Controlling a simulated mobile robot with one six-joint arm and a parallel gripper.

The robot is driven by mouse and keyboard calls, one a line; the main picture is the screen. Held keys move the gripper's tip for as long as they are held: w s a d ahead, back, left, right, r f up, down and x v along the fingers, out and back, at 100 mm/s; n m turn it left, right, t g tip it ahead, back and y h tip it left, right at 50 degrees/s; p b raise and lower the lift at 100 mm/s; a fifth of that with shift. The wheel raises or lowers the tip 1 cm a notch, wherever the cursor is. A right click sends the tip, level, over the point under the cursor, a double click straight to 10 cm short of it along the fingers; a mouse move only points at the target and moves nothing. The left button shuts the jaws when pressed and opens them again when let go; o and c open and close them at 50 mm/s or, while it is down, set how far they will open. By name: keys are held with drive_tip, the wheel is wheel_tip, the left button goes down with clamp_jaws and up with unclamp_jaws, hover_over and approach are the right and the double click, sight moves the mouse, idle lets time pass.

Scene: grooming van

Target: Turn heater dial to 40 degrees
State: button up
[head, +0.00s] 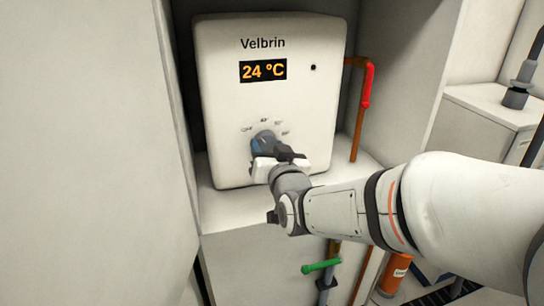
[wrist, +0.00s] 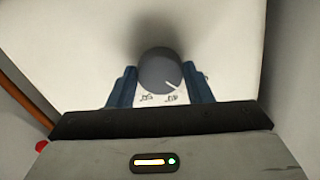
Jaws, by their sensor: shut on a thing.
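The heater (head: 225,105) is a white box labelled Velbrin, and its orange display (head: 263,70) reads 24 °C. The grey round dial (wrist: 160,68) is low on its front, with small temperature markings around it. In the head view the dial (head: 262,139) is partly covered by my gripper (head: 264,146). In the wrist view my gripper (wrist: 160,84) has a blue finger on each side of the dial, shut on it.
The heater stands on a white ledge (head: 213,203) inside a recess between pale walls. A pipe with a red handle (head: 368,86) runs at its right. A green valve handle (head: 320,267) is below the ledge. An orange cylinder (head: 394,275) stands lower right.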

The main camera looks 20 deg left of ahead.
drive_tip(key=m+b, duration=0.5)
drive_tip(key=shift+f+b, duration=0.15)
drive_tip(key=shift+b, duration=0.15)
drive_tip(key=shift+r+m+b, duration=0.2)
drive_tip(key=shift+m+b, duration=0.9)
drive_tip(key=shift+r, duration=0.1)
drive_tip(key=o, duration=1)
drive_tip(key=shift+w, duration=0.1)
drive_tip(key=shift+s+d, duration=0.2)
drive_tip(key=shift+s, duration=0.2)
drive_tip(key=p+v, duration=0.2)
drive_tip(key=v, duration=0.5)
